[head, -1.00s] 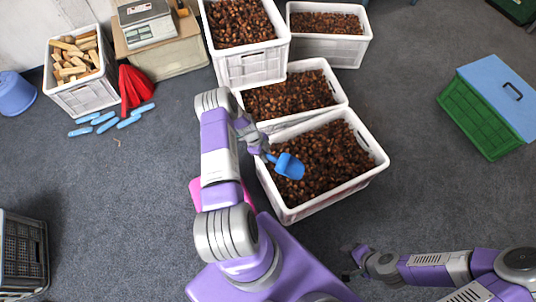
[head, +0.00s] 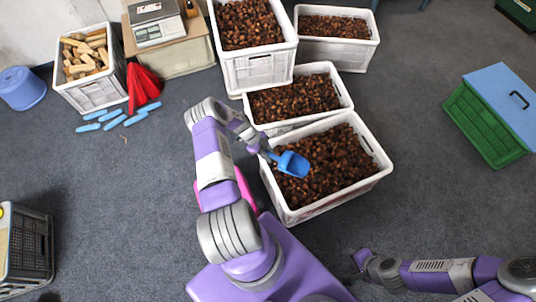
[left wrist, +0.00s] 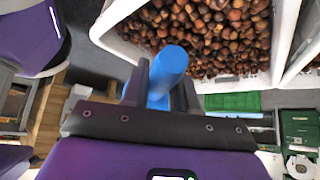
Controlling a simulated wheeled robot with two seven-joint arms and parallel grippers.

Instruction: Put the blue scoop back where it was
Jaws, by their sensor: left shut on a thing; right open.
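The blue scoop (head: 293,164) is over the left part of the nearest white crate of chestnuts (head: 337,205) in the head view. My left gripper (head: 266,150) is shut on its handle at the crate's left rim. In the left wrist view the scoop's blue handle (left wrist: 167,72) stands between the two dark fingers of my left gripper (left wrist: 160,90). Whether the scoop touches the chestnuts, I cannot tell. My right gripper (head: 357,262) is low in the head view, open and empty, right of my base and apart from the crates.
More white crates of chestnuts (head: 300,122) stand behind. At the back left are a crate of wooden pieces (head: 92,95), a red thing (head: 143,84), several light-blue items (head: 112,117) and a scale (head: 155,30). A green box (head: 487,125) stands right.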

